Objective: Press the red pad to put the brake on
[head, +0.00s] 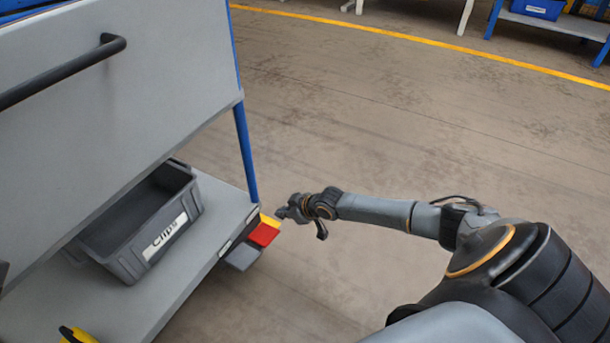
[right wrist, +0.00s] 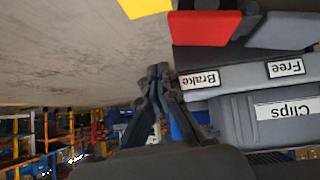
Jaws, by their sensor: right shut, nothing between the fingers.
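The red pad (head: 264,235) sticks out from the end of the cart's lower shelf, between a yellow piece (head: 270,220) and a grey pad (head: 243,257). In the right wrist view, which is upside down, the red pad (right wrist: 204,29) is beside a "Brake" label (right wrist: 199,79), and the grey pad (right wrist: 285,30) is near a "Free" label (right wrist: 286,68). My right gripper (head: 282,212) is shut and empty, with its fingertips just right of the yellow piece and the red pad. In the wrist view its closed fingertips (right wrist: 158,70) appear apart from the red pad. My left gripper is not in view.
The grey cart has a black handle (head: 60,72) and a blue post (head: 245,150). A grey "Clips" bin (head: 128,262) stands on its lower shelf. A yellow and black thing (head: 76,335) shows at the bottom left.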

